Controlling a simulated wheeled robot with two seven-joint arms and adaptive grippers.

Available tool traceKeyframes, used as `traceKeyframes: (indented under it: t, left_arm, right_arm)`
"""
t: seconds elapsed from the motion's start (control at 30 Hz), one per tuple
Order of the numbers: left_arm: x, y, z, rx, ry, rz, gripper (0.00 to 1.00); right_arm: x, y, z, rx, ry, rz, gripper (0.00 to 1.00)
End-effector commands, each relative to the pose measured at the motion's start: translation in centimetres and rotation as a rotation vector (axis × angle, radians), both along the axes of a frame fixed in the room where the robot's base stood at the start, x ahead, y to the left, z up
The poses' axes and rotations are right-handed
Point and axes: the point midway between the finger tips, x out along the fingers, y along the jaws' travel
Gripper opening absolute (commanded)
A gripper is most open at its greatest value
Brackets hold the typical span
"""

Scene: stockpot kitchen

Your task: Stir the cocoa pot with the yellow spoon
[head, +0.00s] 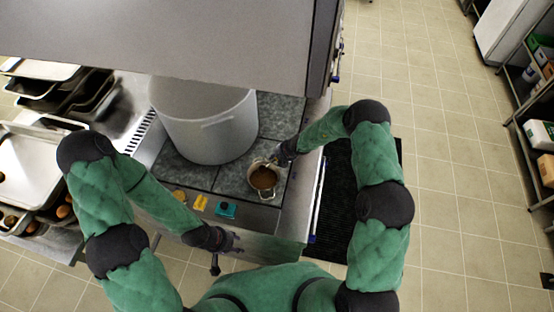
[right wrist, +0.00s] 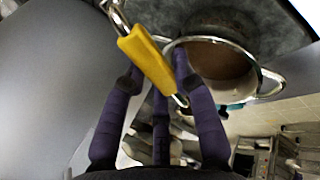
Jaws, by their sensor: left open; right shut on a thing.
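The cocoa pot (head: 264,181) is a small metal pot with brown liquid inside, on the front right of the stove. It also shows in the right wrist view (right wrist: 222,62), with a loop handle on its side. My right gripper (head: 279,157) is at the pot's back edge. In the right wrist view its purple fingers are shut on the yellow spoon's handle (right wrist: 148,60), left of the pot opening. The spoon's metal shaft runs out of the top of that view, so its far end is hidden. My left gripper (head: 231,241) is open and empty, at the stove's front edge.
A large grey stockpot (head: 208,130) stands behind and left of the cocoa pot. A hood (head: 170,35) hangs over the back. Coloured items, including a teal one (head: 227,209), sit along the stove front. Trays (head: 25,160) lie at left. Shelves (head: 540,130) stand far right.

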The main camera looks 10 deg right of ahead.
Motion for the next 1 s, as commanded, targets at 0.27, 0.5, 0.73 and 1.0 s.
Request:
traceKeyframes:
  t: [0.27,0.5,0.73,1.0]
  left_arm:
    - [0.0,0.0,-3.7,0.0,0.0,0.0,0.41]
    - [0.0,0.0,-6.3,0.0,0.0,0.0,0.41]
    - [0.0,0.0,-8.9,0.0,0.0,0.0,0.41]
    - [0.0,0.0,-11.9,0.0,0.0,0.0,0.41]
  right_arm:
    - [-0.1,-0.1,-0.4,0.035,-0.049,0.0,0.0]
    - [-0.3,-0.2,-0.4,0.075,-0.099,-0.002,0.0]
    - [-0.5,-0.4,-0.5,0.117,-0.161,-0.002,0.0]
    - [-0.8,-0.7,-0.7,0.193,-0.263,-0.003,0.0]
